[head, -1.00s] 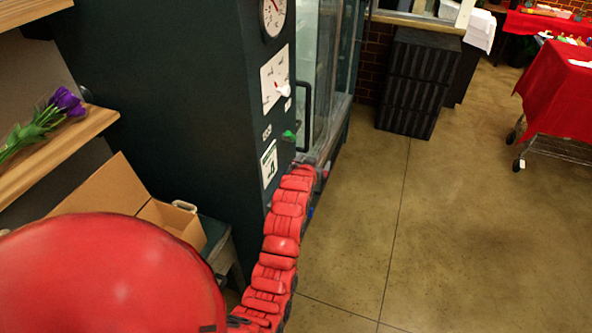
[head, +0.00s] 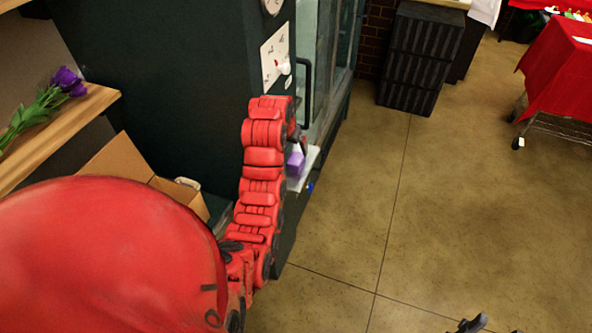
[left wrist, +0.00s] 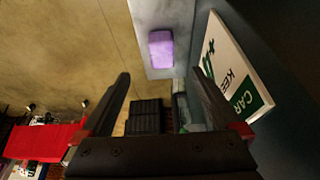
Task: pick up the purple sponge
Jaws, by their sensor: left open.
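The purple sponge (head: 295,161) lies on a small pale ledge (head: 304,180) at the side of the dark cabinet, partly hidden by my red left arm in the head view. In the left wrist view the purple sponge (left wrist: 160,48) shows whole on the grey ledge (left wrist: 155,14). My left gripper (left wrist: 160,72) is open and empty, and in that view the sponge appears just beyond the gap between its fingertips, apart from them. In the head view my left gripper is mostly hidden beside the arm's end. Dark tips at the bottom edge, likely my right gripper (head: 490,326), barely show.
A green-and-white sign (left wrist: 240,72) is close beside the right finger. The dark cabinet (head: 160,90) has a dial, a switch and a glass door with a handle. Purple flowers (head: 45,105) lie on a wooden shelf at left. Open floor lies to the right.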

